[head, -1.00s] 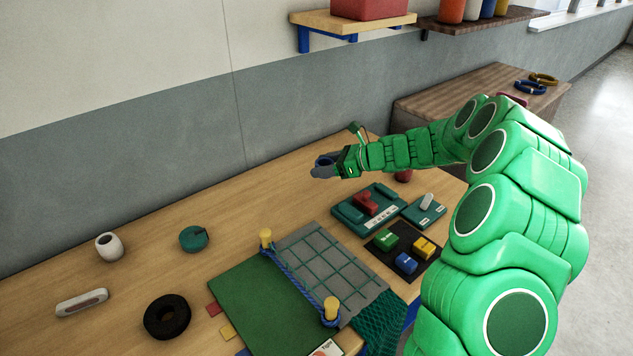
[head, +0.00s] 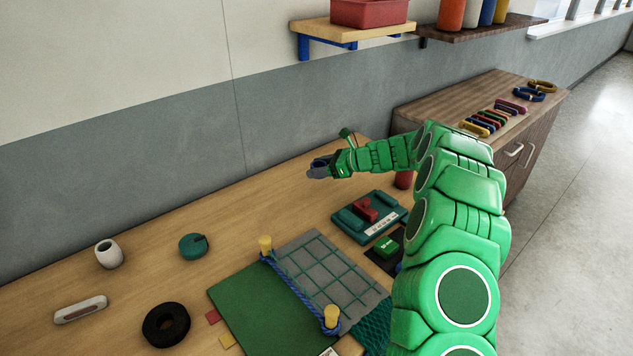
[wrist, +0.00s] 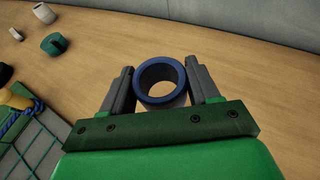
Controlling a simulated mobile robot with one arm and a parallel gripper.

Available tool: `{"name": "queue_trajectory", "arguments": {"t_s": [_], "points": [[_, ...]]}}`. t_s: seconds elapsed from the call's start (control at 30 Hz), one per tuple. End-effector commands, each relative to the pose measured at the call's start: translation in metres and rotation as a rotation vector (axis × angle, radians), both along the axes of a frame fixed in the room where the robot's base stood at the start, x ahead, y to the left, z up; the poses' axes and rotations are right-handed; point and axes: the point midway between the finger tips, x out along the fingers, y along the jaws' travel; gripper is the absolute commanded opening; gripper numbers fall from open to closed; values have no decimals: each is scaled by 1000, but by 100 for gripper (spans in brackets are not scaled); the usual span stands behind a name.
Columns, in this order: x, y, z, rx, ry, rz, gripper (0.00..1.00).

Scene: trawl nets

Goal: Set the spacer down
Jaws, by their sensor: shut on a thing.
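The spacer (wrist: 160,74) is a short dark blue ring, and wood shows through its open middle in the wrist view. My gripper (wrist: 160,82) is shut on it, with one grey finger against each side. In the head view my gripper (head: 318,168) is over the back of the wooden table (head: 150,245), close to the grey wall. The spacer is mostly hidden by the fingers there. I cannot tell how high it is above the table.
A grid-marked board (head: 325,270) with yellow posts and blue rope lies at the front. A teal block with a red piece (head: 366,208) stands right of it. A black ring (head: 166,325), teal disc (head: 193,245) and white cup (head: 109,254) are at left. Bare table lies between.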

Motion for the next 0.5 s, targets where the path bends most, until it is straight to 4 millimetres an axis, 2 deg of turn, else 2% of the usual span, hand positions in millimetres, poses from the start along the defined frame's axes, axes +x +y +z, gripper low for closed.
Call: {"name": "queue_trajectory", "arguments": {"t_s": [0.1,0.5], "points": [[8,3,-14,0,5,0,31],[33,9,-46,1,5,0,31]]}}
